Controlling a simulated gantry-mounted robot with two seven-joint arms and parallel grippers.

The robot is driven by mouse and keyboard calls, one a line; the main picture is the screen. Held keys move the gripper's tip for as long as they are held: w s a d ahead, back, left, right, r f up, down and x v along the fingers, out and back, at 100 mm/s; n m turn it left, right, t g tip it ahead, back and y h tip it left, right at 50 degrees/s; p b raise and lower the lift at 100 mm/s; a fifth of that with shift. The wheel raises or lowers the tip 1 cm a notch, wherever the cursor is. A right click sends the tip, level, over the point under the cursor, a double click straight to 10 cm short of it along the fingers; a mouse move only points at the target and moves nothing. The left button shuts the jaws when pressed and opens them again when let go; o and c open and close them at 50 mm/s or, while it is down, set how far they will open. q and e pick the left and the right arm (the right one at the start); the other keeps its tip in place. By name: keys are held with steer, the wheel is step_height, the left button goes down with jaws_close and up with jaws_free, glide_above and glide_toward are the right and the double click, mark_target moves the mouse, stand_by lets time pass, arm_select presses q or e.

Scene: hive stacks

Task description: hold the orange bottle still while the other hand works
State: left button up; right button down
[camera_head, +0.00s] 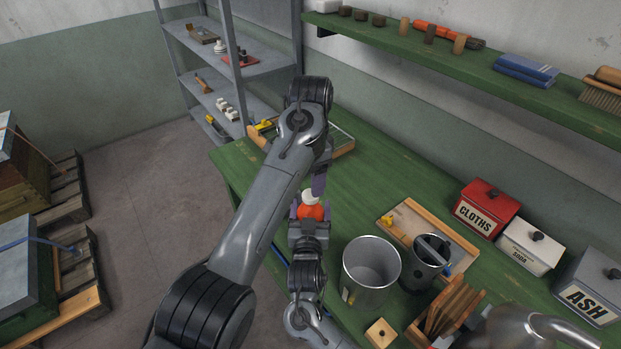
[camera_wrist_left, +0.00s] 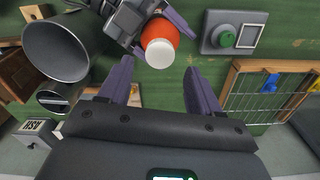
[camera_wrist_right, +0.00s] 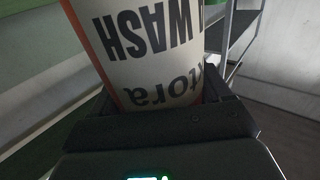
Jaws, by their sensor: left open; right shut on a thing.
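The orange bottle (camera_head: 312,212) with a white cap stands near the left part of the green bench. My right gripper (camera_head: 309,219) is shut around its body; the bottle looks upright. In the right wrist view the bottle's pale label (camera_wrist_right: 140,55), with upside-down letters reading "WASH", fills the space between the fingers. My left gripper (camera_head: 319,180) is above and just beyond the bottle, open and empty. In the left wrist view, the white cap (camera_wrist_left: 160,54) is ahead of the open left fingers (camera_wrist_left: 160,85), apart from them. The bottle's lower part is hidden in the head view.
A metal pail (camera_head: 371,268) and a smoker-like can (camera_head: 427,262) stand right of my right gripper. A wooden tray (camera_head: 450,240) lies behind them. Green bench surface (camera_head: 375,185) is clear behind.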

arm_select(q)
steer(key=m, duration=0.3)
steer(key=shift+s+f, duration=0.1)
steer(key=m, duration=0.3)
steer(key=shift+m, duration=0.3)
steer(key=m, duration=0.1)
steer(key=r+m, duration=0.1)
steer(key=m, duration=0.1)
steer(key=shift+r, duration=0.1)
steer(key=shift+r+m, duration=0.35)
steer(key=shift+m, duration=0.25)
steer(key=shift+r, duration=0.45)
steer(key=shift+f, duration=3.6)
